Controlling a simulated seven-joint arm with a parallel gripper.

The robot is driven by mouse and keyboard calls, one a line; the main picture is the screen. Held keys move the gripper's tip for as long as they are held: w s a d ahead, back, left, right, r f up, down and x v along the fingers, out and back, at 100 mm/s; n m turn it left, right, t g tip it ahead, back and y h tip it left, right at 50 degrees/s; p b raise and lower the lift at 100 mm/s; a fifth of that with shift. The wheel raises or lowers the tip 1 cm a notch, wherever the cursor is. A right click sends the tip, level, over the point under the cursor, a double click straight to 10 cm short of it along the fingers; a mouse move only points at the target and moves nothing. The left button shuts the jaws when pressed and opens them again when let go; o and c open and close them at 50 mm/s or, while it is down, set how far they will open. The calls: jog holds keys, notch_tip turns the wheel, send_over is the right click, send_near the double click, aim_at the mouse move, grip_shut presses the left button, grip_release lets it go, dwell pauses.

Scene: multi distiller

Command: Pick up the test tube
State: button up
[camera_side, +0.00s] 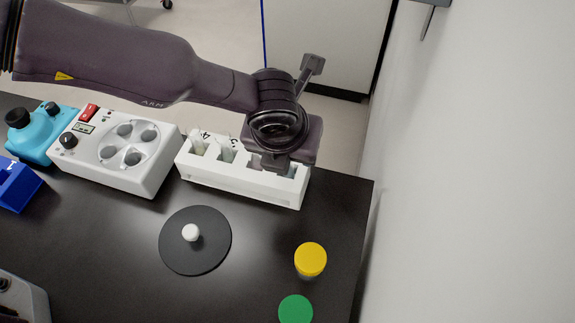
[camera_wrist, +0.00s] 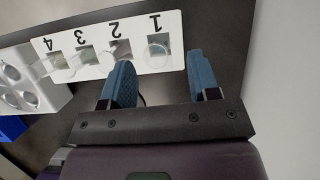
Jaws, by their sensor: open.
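A white rack (camera_side: 240,182) with numbered slots stands at the back of the dark table; it also shows in the wrist view (camera_wrist: 100,70). Clear tubes lean in the slots at its left end in the side view, one of them a test tube (camera_side: 228,150). In the wrist view a clear round tube opening (camera_wrist: 157,52) shows at slot 1. My gripper (camera_wrist: 160,58) is open, its blue fingers on either side of slot 1, with nothing visibly held. In the side view my gripper hides the rack's right part. I cannot tell the fingertips' height above the rack.
A white device with round wells (camera_side: 125,150) stands left of the rack, beside a turquoise device (camera_side: 38,135) and a blue block (camera_side: 15,185). A black disc (camera_side: 190,258) with a white knob lies in front. Yellow-capped (camera_side: 310,258) and green-capped (camera_side: 295,309) containers stand front right. A wall bounds the right.

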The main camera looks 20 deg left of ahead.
jog(key=x, duration=0.4)
jog(key=shift+s+a+f, duration=0.1)
jog(key=shift+a+f, duration=0.15)
jog(key=shift+f, duration=0.1)
jog(key=c, duration=1)
notch_tip(320, 180, up, 10)
jog(key=shift+r, duration=0.1)
